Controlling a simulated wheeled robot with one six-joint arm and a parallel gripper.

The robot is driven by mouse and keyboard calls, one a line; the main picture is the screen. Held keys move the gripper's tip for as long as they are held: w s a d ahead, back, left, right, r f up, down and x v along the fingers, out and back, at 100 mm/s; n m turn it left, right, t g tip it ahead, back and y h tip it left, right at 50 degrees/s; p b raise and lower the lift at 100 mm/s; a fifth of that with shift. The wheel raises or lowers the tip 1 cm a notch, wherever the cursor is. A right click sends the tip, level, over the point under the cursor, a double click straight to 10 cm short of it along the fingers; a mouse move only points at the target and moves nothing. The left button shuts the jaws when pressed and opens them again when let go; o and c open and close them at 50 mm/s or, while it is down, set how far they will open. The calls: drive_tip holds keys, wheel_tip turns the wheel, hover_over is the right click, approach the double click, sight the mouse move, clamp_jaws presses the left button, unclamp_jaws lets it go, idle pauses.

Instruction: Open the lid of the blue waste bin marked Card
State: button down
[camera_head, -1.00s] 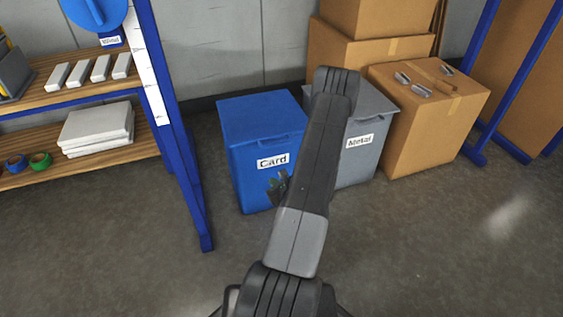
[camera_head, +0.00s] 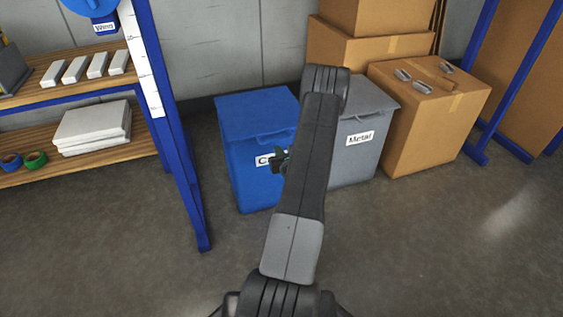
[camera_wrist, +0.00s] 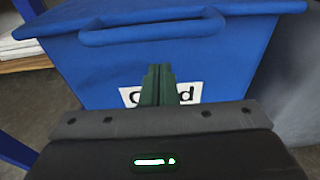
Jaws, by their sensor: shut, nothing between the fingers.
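The blue waste bin (camera_head: 253,185) marked Card stands on the floor with its lid (camera_head: 257,110) down. A blue handle (camera_wrist: 152,31) juts from the lid's front edge in the wrist view. The Card label (camera_wrist: 189,94) is partly hidden behind my fingers. My gripper (camera_head: 281,160) is shut and empty in front of the bin's face, at label height and below the handle. In the wrist view my gripper (camera_wrist: 157,72) points at the bin's front; I cannot tell whether it touches.
A grey bin (camera_head: 352,158) marked Metal stands close to the right, partly hidden by my arm. Cardboard boxes (camera_head: 420,130) stand farther right. A blue-framed shelf (camera_head: 178,150) stands at the left. The floor in front is clear.

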drive_tip(key=shift+s+r, duration=0.15)
drive_tip(key=shift+r, duration=0.5)
drive_tip(key=shift+s+r, duration=0.15)
drive_tip(key=shift+r, duration=0.45)
